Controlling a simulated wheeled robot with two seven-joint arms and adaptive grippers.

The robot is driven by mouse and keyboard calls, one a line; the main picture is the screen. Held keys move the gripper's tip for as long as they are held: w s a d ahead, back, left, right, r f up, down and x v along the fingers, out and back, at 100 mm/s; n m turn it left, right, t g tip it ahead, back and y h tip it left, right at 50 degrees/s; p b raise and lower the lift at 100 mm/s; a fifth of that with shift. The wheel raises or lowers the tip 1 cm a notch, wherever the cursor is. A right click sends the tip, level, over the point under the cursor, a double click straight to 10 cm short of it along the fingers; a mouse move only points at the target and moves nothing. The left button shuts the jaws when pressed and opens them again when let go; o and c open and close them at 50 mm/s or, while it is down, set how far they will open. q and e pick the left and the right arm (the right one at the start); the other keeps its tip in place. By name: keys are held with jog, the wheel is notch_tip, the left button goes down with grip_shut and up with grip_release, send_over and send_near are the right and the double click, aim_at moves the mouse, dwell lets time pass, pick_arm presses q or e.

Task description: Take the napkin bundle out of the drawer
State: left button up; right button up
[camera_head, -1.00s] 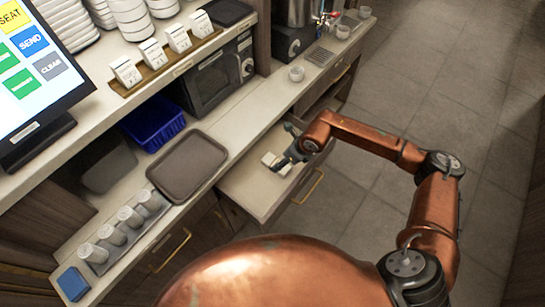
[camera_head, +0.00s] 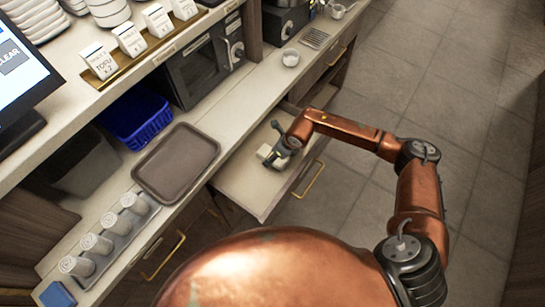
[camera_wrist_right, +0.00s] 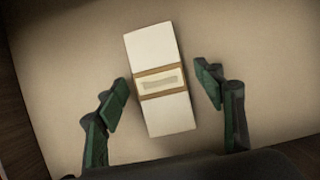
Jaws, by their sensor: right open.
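The napkin bundle (camera_wrist_right: 156,52) is a white block with a tan band around its middle. It lies on the floor of the open drawer (camera_head: 238,183). In the right wrist view it sits between the two fingers of my right gripper (camera_wrist_right: 160,92), with a gap on each side. In the head view my right gripper (camera_head: 278,148) is low over the drawer and partly covers the napkin bundle (camera_head: 264,151). My right gripper is open. My left gripper is not in view.
A brown tray (camera_head: 177,164) lies on the counter left of the drawer. The drawer around the bundle is bare.

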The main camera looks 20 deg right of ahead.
jog(key=shift+w+a+f, duration=0.15)
jog(key=shift+w+f, duration=0.05)
jog(key=shift+f, duration=0.2)
jog(key=c, duration=1.3)
jog(key=shift+o, duration=0.2)
